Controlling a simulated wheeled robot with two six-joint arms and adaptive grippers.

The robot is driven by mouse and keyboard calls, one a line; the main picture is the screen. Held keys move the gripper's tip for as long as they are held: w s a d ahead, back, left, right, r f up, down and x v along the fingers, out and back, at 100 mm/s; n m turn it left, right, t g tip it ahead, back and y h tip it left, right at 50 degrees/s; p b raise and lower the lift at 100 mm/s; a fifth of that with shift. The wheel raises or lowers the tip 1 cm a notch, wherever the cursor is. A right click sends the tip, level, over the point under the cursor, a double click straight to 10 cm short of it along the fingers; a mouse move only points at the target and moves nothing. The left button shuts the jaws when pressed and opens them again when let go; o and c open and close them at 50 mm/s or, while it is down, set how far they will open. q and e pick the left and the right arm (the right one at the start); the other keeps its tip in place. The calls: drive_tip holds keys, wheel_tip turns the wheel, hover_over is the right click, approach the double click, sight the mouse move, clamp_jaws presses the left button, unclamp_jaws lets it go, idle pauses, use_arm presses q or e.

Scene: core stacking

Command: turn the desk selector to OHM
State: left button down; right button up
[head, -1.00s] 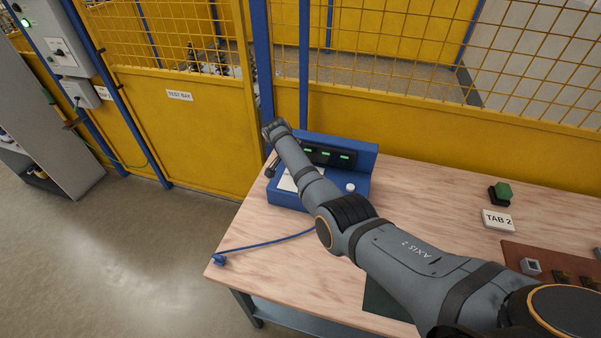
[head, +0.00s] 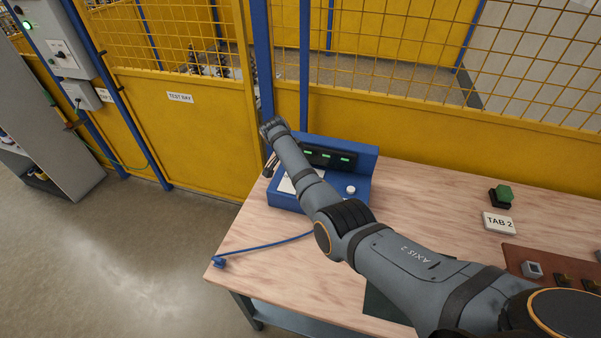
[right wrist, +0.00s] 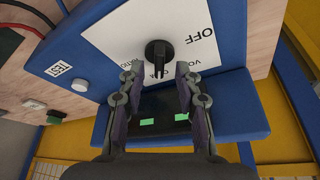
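The desk selector is a black knob (right wrist: 159,52) on a white dial plate (right wrist: 115,40) of a blue instrument box. In the right wrist view OFF is printed at the plate's upper right; other labels are partly covered by my fingers, and I cannot read OHM clearly. I cannot tell which label the knob points at. My right gripper (right wrist: 159,76) is open, its fingers on either side just below the knob in the picture, apart from it. In the head view my right arm hides the knob and part of the blue box (head: 362,185). My left gripper is not in view.
The box has a raised back panel with green displays (head: 344,159) and a white button (head: 351,190). A blue cable (head: 265,244) lies on the wooden table (head: 430,210). Yellow fencing (head: 430,135) is behind.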

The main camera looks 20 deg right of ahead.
drive_tip(key=v, duration=1)
drive_tip(key=shift+r, duration=0.25)
